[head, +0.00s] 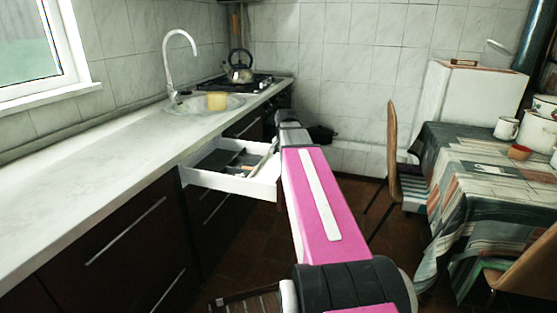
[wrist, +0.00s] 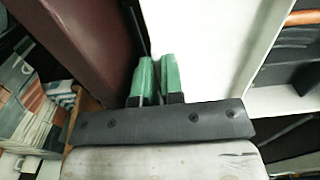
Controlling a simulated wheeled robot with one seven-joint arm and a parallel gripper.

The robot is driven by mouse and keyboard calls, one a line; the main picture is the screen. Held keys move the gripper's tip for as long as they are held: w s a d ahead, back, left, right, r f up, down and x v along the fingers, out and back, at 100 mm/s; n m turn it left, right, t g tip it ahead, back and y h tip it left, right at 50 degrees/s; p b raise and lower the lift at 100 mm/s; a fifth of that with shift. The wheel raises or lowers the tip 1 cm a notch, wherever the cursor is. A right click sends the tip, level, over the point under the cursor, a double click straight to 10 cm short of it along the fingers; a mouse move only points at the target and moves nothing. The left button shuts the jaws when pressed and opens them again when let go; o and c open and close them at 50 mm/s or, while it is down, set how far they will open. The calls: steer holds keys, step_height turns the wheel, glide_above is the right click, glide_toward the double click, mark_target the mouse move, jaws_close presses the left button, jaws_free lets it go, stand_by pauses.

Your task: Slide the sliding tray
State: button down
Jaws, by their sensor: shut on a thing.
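The sliding tray (head: 232,183) is a white drawer. In the head view it stands pulled out from under the counter, with its near side wall facing me. Its front end is hidden behind my pink arm. In the wrist view, the tray's white panel (wrist: 205,45) fills the upper middle, beside a dark red-brown panel. My gripper (wrist: 157,68) has green fingers close together where these panels meet. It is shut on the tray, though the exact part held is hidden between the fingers. In the head view the fingers are out of sight.
A dark insert (head: 222,161) lies in the tray. A chair (head: 392,140) and a cloth-covered table (head: 470,160) stand right.

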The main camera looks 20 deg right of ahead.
steer(key=c, duration=1.2)
jaws_free()
steer(key=shift+c, duration=0.2)
